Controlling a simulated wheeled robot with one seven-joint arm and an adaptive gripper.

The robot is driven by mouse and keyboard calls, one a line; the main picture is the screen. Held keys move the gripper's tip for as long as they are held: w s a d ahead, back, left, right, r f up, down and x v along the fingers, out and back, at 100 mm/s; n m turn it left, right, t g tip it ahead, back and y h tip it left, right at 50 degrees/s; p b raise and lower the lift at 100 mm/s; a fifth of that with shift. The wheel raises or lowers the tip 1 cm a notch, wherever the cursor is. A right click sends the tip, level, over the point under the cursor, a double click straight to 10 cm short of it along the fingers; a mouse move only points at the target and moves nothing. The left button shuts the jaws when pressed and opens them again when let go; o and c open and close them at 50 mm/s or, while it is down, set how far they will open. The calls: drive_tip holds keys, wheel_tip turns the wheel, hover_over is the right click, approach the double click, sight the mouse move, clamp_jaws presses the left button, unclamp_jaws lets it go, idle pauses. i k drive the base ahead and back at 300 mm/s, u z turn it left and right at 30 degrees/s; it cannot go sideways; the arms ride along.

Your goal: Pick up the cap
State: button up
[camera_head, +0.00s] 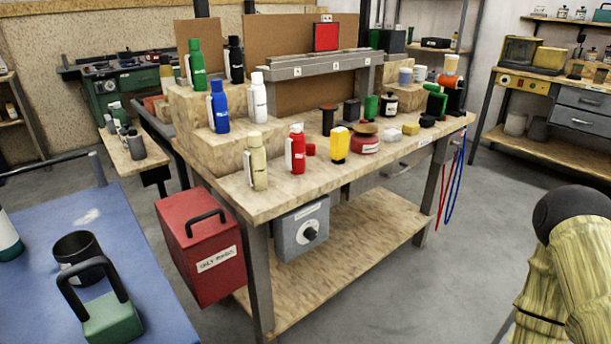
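A small red piece (310,150) that looks like a loose cap lies on the workbench top, just right of the red bottle (297,149). It is small in the picture, so I cannot be sure it is the cap. The green (196,65), blue (219,108), black (235,62), white (258,98) and cream (257,165) bottles have tops on them. My gripper is not in view.
The wooden workbench (272,203) also holds a yellow container (340,145), a red round tin (364,143) and dark cylinders. A red box (203,245) hangs at its left end. A blue-topped table (150,318) stands at left. Grey floor (420,270) is open at right.

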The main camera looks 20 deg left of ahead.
sight(311, 148)
drive_tip(key=k, duration=0.35)
drive_tip(key=z, duration=0.95)
drive_tip(key=i, duration=0.75)
drive_tip(key=u, duration=2.3)
